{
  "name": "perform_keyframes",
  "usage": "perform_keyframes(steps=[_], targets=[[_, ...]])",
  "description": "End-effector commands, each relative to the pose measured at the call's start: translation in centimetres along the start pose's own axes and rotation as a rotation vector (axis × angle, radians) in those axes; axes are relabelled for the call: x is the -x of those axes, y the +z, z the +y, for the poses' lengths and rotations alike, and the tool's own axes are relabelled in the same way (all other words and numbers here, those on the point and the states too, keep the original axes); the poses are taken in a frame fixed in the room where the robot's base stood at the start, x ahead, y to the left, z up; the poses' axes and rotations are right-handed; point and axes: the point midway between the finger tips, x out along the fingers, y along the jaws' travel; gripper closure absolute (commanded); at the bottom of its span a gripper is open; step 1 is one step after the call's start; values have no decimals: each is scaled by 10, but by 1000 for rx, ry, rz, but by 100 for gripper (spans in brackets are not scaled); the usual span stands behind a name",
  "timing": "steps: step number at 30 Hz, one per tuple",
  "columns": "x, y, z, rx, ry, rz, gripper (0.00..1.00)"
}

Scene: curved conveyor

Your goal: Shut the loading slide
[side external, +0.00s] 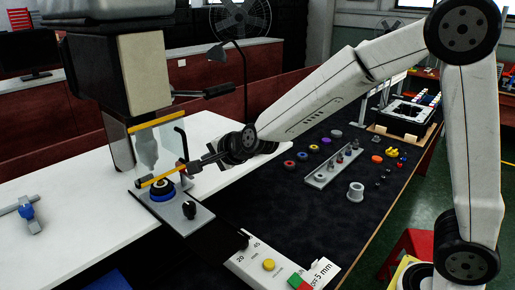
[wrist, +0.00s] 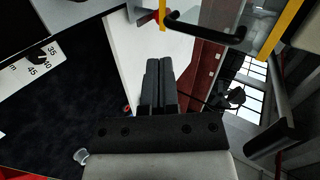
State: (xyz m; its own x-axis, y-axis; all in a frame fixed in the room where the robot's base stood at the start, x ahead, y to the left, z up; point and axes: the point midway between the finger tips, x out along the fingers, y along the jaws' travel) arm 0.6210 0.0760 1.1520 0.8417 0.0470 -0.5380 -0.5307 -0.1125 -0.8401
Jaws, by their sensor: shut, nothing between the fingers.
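A metal plate (side external: 172,219), which looks like the loading slide, sticks out in front of the machine (side external: 125,75) at the left of the side external view. It carries a round blue-and-black fixture (side external: 161,190) and a black knob (side external: 190,209). Above it is a clear panel with a yellow upper edge (side external: 157,122), a yellow lower edge (side external: 163,174) and a black handle (side external: 181,138). My gripper (side external: 190,167) is shut and empty beside the panel, above the plate. In the wrist view its fingers (wrist: 159,62) are together, apart from the handle (wrist: 205,31).
A labelled control panel (side external: 280,265) with yellow, green and red buttons lies in front. A metal rack (side external: 333,166) and loose parts lie on the dark table to the right. The white bench (side external: 70,215) is mostly clear, with a blue-knobbed clamp (side external: 28,213) at left.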

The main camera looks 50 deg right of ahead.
Motion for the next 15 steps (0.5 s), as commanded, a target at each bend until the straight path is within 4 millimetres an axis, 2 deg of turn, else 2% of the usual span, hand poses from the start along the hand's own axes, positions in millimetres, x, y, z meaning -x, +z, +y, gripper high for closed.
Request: perform_keyframes(steps=[5, 15], targets=[[9, -11, 4, -112, -43, 50, 100], [-14, -8, 40, -112, -38, 52, 100]])
